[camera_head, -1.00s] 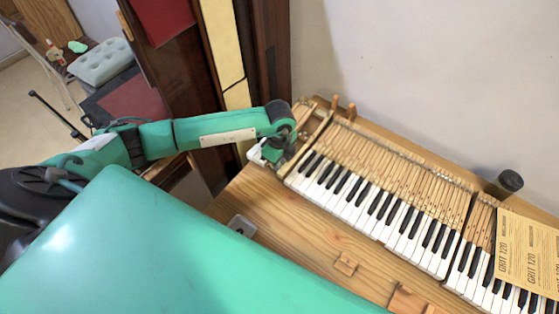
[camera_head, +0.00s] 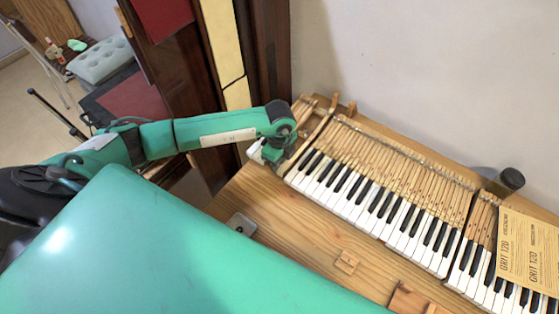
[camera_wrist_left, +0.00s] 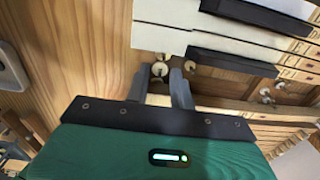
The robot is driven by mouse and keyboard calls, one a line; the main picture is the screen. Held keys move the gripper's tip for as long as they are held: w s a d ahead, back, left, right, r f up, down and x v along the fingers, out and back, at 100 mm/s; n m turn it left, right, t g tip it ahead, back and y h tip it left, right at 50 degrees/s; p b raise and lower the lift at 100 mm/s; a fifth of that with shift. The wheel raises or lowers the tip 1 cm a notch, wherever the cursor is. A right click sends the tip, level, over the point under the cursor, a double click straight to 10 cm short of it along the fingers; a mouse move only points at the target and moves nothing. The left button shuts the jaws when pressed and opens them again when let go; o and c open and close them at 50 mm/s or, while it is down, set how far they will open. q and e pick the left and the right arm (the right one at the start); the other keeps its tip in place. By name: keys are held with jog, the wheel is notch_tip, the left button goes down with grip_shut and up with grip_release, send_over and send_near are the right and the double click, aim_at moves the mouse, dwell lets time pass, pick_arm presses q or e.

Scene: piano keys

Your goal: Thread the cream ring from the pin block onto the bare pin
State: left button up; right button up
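In the left wrist view, my left gripper (camera_wrist_left: 160,72) has its two grey fingers apart. A small round cream ring (camera_wrist_left: 160,69) shows between the fingertips, and I see no clear contact with either finger. A similar cream round piece (camera_wrist_left: 190,66) lies just outside the right finger. Whether a pin passes through either is too small to tell. In the head view, my left gripper (camera_head: 262,154) is at the left end of the keyboard, and its fingertips are hidden. I cannot tell the pin block or the bare pin for certain. My right gripper is not in view.
The piano keys (camera_head: 375,209) run to the right, close to my left gripper. A small wooden block (camera_head: 347,262) and a grey metal plate (camera_head: 241,224) are on the wooden surface (camera_head: 295,235). Sandpaper sheets (camera_head: 530,250) cover the right keys. A dark cylinder (camera_head: 507,181) stands behind.

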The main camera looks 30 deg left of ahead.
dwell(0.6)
pick_arm(q)
jog(key=shift+r, duration=0.2)
jog(key=shift+r+p, duration=0.85)
jog(key=shift+r, duration=0.1)
jog(key=shift+o, duration=0.3)
jog(key=o, duration=0.5)
